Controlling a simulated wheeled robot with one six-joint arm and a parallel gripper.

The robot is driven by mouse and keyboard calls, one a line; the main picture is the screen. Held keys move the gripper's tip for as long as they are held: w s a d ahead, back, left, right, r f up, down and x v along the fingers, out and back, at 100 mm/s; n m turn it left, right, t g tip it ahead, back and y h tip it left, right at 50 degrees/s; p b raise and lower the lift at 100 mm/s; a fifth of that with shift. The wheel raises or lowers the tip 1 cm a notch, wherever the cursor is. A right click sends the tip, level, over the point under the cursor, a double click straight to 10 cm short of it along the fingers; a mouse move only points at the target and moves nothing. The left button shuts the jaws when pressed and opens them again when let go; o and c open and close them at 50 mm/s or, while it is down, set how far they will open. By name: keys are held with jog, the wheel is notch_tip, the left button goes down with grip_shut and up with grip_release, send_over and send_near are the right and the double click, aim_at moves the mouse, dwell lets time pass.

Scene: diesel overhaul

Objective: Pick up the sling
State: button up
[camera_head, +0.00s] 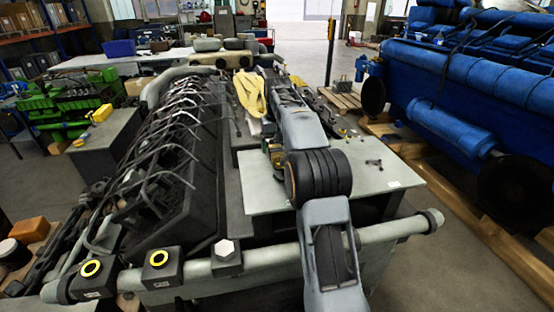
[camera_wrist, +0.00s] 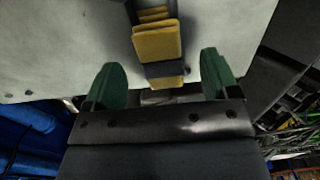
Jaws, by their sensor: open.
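A folded yellow sling (camera_wrist: 157,42) with a dark band around it shows in the wrist view, over a pale grey plate. My gripper (camera_wrist: 161,68) is open, with one green finger on each side of the band end of the sling. Neither finger visibly touches it. Whether the sling lies on the plate or stands up from it, I cannot tell. In the head view, my arm hides most of my gripper. A loose yellow strap (camera_head: 250,92) lies farther back on the engine there; whether it is part of the same sling is unclear.
A black engine with bent pipes (camera_head: 170,140) stands to the left. A large blue engine (camera_head: 470,90) stands to the right on wooden beams.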

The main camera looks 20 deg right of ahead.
aim_at(276, 152)
jog(key=shift+f, duration=1.3)
jog(key=c, duration=1.2)
